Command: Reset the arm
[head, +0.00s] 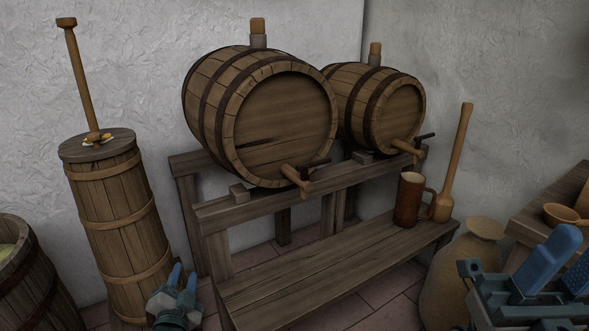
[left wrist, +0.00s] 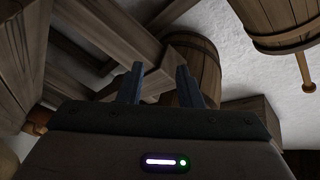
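My left gripper (head: 183,275) is low in the head view, in front of the tall wooden churn and left of the bench. Its two blue fingers point up and stand apart with nothing between them. In the left wrist view the fingers of my left gripper (left wrist: 160,80) are also apart and empty. My right gripper (head: 565,262) is at the lower right edge of the head view, beside the clay jar. Its blue fingers look parted, with nothing seen between them; part of it is cut off by the frame.
Two barrels (head: 282,125) (head: 395,112) lie on a wooden stand (head: 330,192). A mug (head: 407,205) and wooden pestle (head: 455,165) stand on its lower bench. A churn (head: 112,220), open tub (head: 35,275), clay jar (head: 455,275) and side table (head: 555,195) stand around it.

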